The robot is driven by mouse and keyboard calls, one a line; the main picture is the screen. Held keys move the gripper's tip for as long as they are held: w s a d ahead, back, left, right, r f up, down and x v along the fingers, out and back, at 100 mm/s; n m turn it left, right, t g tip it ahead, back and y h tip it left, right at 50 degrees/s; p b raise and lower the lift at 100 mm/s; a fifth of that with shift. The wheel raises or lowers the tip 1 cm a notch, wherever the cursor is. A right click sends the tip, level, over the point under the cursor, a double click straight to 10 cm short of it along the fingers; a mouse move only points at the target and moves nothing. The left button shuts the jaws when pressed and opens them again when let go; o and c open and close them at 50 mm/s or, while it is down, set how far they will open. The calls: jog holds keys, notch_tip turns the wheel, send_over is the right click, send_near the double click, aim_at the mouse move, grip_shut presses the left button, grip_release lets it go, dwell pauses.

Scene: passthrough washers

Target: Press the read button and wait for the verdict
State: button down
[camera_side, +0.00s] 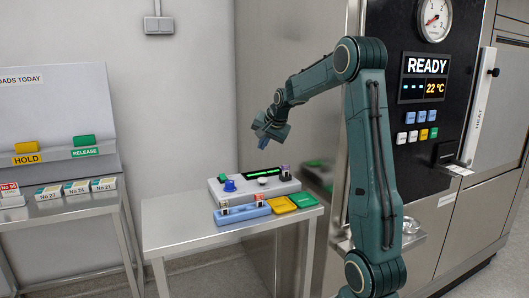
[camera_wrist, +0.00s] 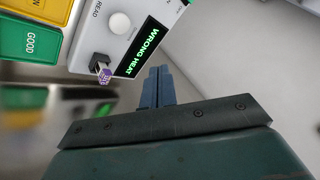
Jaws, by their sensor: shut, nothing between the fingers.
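The reader (camera_side: 248,193) is a pale box on the small steel table. Its display (camera_wrist: 138,52) reads WRONG HEAT in green letters in the wrist view. The round white read button (camera_wrist: 120,23) sits beside the display under the label READ. A small purple-marked piece (camera_wrist: 104,75) stands in a dark holder at the reader's corner; it also shows in the side view (camera_side: 285,172). My gripper (camera_side: 260,145) is shut and empty. It hangs above the reader, apart from it. In the wrist view its blue fingers (camera_wrist: 157,82) are together, clear of the button.
A blue tray (camera_side: 232,217), a yellow pad (camera_side: 282,205) and a green pad (camera_side: 304,199) lie along the reader's front. A blue knob (camera_side: 230,185) rises from its left end. The steel machine (camera_side: 427,65) at right reads READY and 22 °C. The table's left part is clear.

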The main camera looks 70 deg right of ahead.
aim_at(263, 179)
jog(key=shift+f, duration=0.1)
jog(key=shift+f, duration=4.3)
jog(key=shift+f, duration=1)
jog(key=shift+r, duration=0.15)
dwell(0.4)
jog(key=shift+r, duration=0.85)
jog(key=shift+r, duration=0.1)
jog(key=shift+r, duration=2.45)
